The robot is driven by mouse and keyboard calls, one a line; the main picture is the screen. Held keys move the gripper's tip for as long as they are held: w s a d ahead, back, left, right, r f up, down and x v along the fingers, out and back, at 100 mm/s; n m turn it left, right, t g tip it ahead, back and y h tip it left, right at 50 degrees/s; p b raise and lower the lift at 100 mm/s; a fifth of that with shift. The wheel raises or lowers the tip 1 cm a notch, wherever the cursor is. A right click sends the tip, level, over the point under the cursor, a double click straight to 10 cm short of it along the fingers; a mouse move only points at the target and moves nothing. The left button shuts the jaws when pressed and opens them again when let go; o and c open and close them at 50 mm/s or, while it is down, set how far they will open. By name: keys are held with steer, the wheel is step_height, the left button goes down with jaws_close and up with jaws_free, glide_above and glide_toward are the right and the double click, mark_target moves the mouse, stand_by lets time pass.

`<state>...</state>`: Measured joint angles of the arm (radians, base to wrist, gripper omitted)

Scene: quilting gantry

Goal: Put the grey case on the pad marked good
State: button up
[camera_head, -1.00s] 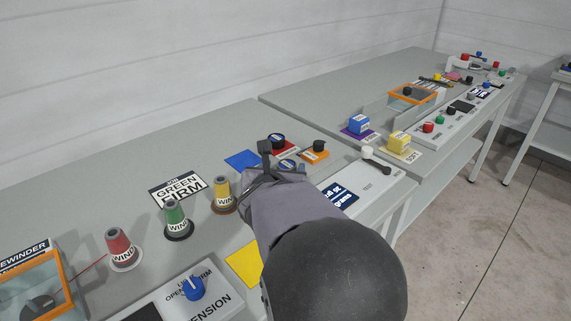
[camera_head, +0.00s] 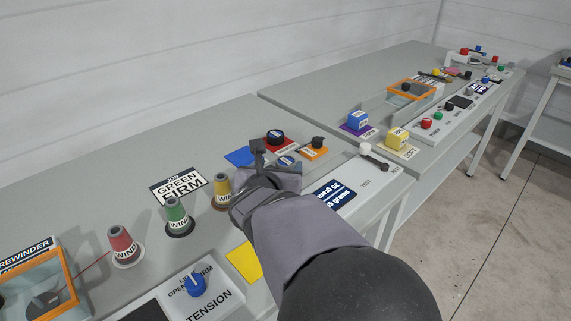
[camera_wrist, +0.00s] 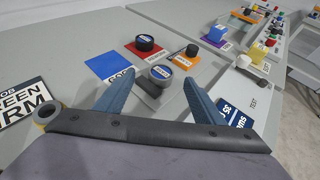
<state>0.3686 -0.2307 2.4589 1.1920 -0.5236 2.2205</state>
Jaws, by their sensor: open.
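The grey case (camera_wrist: 160,73) is a small round thing with a blue and white label on top. My gripper (camera_wrist: 161,77) is open and empty. Its two blue-grey fingers reach forward on either side of the case in the picture; I cannot tell whether they are level with it. A blue pad (camera_wrist: 107,64) lies left of the case, with a partly hidden white label starting "GOO" at its near edge. The pad's top is bare.
A black round case (camera_wrist: 145,43) stands on a red pad behind the grey case. A dark knob-like piece stands on an orange pad (camera_wrist: 184,61) to the right. Thread cones, including a yellow one (camera_head: 222,190), stand left of my gripper.

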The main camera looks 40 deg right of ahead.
mark_target(284, 162)
steer(key=r+p, duration=0.2)
steer(key=shift+w+a+r+p, duration=0.15)
steer(key=shift+w+a+p, duration=0.05)
steer(key=shift+p, duration=0.2)
steer(key=w+m+g+p, duration=0.1)
steer(key=p, duration=0.4)
steer(key=w+m+g+y+p, duration=0.1)
steer(key=g+p, duration=0.1)
steer(key=p, duration=0.3)
steer(key=w+m+g+y+p, duration=0.1)
steer(key=w+m+g+p, duration=0.1)
steer(key=p, duration=0.3)
steer(key=shift+d+f, duration=0.2)
steer(key=shift+d, duration=0.2)
steer(key=shift+s+d+r+m+g, duration=0.1)
steer(key=shift+r+m+g, duration=0.05)
steer(key=shift+m+g, duration=0.25)
steer(key=shift+s+m+g, duration=0.3)
steer(key=shift+s+g, duration=0.1)
steer(key=shift+s, duration=0.3)
steer(key=shift+d, duration=0.1)
steer(key=shift+d+f, duration=0.4)
steer(key=shift+f, duration=0.1)
steer(key=shift+w+a+p+x, duration=0.15)
steer(key=shift+p+x, duration=0.05)
steer(key=shift+x, duration=1)
steer(key=shift+w+a+p+x, duration=0.1)
steer(key=shift+w+p+x, duration=0.05)
steer(key=shift+x, duration=1.8)
steer(key=shift+a+f, duration=0.1)
